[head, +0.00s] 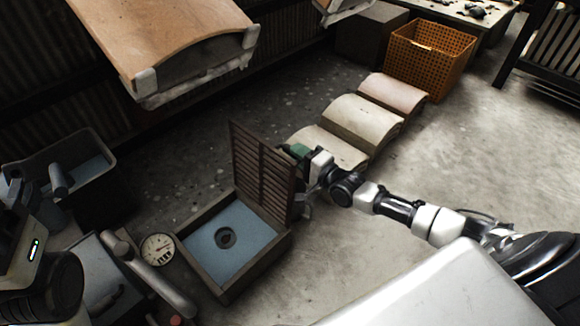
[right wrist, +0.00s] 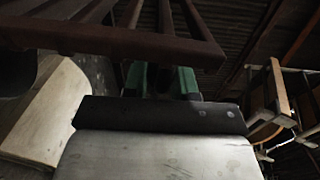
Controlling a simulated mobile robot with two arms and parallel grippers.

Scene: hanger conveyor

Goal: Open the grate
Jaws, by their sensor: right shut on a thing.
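The slatted brown grate (head: 262,172) stands nearly upright along the far right side of a square box (head: 263,262) in the head view. The box is open on top, with a blue-grey inside and a dark round hole. My right gripper (head: 302,165) is at the grate's right edge; its fingertips are partly hidden behind the grate. In the right wrist view, green fingers (right wrist: 160,80) meet the grate's frame (right wrist: 120,42), whose bars run across the top. The right gripper is shut on the grate. My left gripper is not clearly in view.
Curved pale tiles (head: 362,122) lie on the floor beyond the grate. An orange basket (head: 430,55) stands at the back right. A round gauge (head: 157,249) and a grey bin (head: 62,165) are at the left. A curved tan panel (head: 165,35) hangs above.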

